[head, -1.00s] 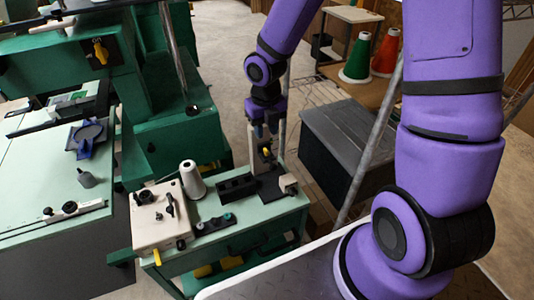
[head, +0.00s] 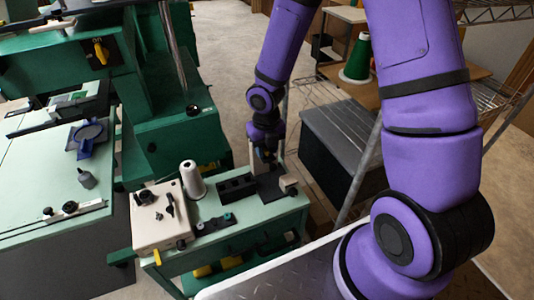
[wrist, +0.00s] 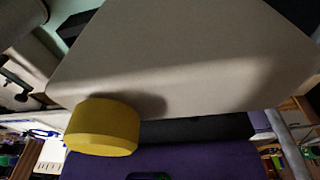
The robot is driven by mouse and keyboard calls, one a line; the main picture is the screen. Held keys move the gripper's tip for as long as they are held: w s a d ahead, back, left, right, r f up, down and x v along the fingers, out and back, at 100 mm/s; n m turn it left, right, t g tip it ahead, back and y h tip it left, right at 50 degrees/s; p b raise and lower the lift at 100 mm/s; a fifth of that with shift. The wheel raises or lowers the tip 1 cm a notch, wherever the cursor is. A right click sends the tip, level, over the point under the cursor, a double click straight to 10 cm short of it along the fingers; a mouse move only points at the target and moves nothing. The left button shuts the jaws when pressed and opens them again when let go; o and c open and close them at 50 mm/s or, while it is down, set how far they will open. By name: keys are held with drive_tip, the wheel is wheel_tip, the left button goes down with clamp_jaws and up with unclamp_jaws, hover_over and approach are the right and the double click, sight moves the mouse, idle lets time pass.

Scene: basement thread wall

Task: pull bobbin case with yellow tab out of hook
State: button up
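A yellow round tab (wrist: 102,126) stands out from a large beige plate (wrist: 190,60) in the wrist view. The bobbin case and hook behind it cannot be made out. In the head view, only a sliver of an upright beige plate (head: 253,153) shows beside my gripper (head: 268,155), at the far end of the green bench. My gripper points down at this plate and hides the yellow tab there. Its fingers are too small and dark to tell open from shut, or whether they touch the tab. No fingertips can be made out in the wrist view.
The green bench (head: 228,214) also holds a white thread cone (head: 192,181), a black block (head: 236,187) and a beige box (head: 158,215). A large dark box (head: 343,138) and a wire rack stand close on the right. A green machine (head: 182,140) stands at left.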

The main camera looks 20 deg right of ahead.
sight(266, 150)
clamp_jaws()
drive_tip(key=shift+r, duration=2.95)
drive_tip(key=shift+r, duration=2)
